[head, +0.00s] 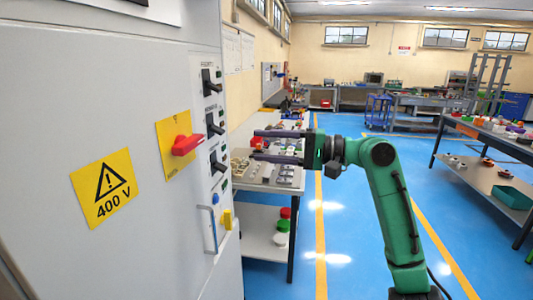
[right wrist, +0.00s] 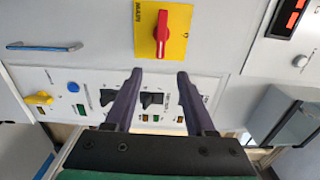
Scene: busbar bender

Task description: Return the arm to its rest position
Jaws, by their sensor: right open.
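My right arm (head: 390,210) is green and reaches in from the lower right, bent at the elbow. Its gripper (head: 254,146) points left toward the grey cabinet (head: 60,90). The two dark fingers are spread apart with nothing between them. In the right wrist view the gripper (right wrist: 159,75) is also open and empty, in front of the panel of black switches (right wrist: 152,100). The fingers seem clear of the panel, though the exact gap is hard to tell. One finger partly hides the panel. My left gripper is in neither view.
The cabinet carries a red switch handle (head: 186,145) on a yellow plate, a yellow 400 V sign (head: 103,187), a blue handle (head: 213,222) and a yellow knob (head: 227,219). A workbench (head: 285,180) with parts stands behind the gripper. Blue floor (head: 345,260) lies open around the arm.

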